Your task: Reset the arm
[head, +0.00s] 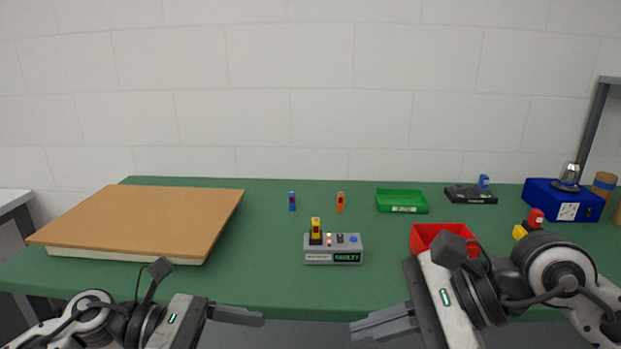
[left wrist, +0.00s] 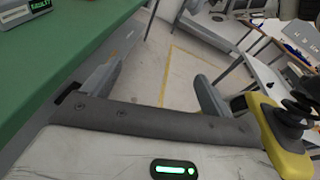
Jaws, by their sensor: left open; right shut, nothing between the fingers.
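My left gripper (head: 237,315) is low at the front edge of the table, left of centre. In the left wrist view its two fingers (left wrist: 155,90) stand wide apart with only floor between them. My right gripper (head: 383,322) is shut and empty, low at the front edge, right of centre. Both grippers are apart from every object on the table.
A green table (head: 270,270) holds a brown-topped slab (head: 145,218), a grey tester (head: 318,257) reading "FAULTY" with a yellow piece (head: 316,227), blue (head: 292,201) and orange (head: 340,202) pieces, a green tray (head: 402,209), a red bin (head: 422,234), a black device (head: 470,196) and a blue box (head: 562,207).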

